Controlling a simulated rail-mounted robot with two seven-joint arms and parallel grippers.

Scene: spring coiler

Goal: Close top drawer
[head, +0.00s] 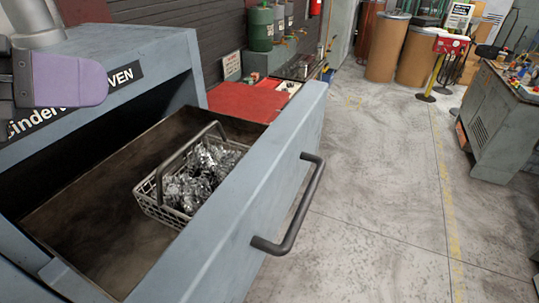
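The top drawer (220,233) is pulled out of a blue-grey cabinet (125,45), with its front standing well away from the opening. A dark bar handle (298,207) is fixed to the drawer's outer face. Inside the drawer is a wire basket (157,205) with a carrying handle and crumpled silvery metal in it. My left gripper (95,80) shows a purple finger at the upper left, in front of the cabinet's label, apart from the drawer front and handle. Its other finger is not clearly visible. My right gripper is not in view.
Bare concrete floor (375,185) lies open to the right of the drawer. A grey workbench (493,125) is at the right. Brown drums (387,48) and a red sign stand (450,44) are farther back.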

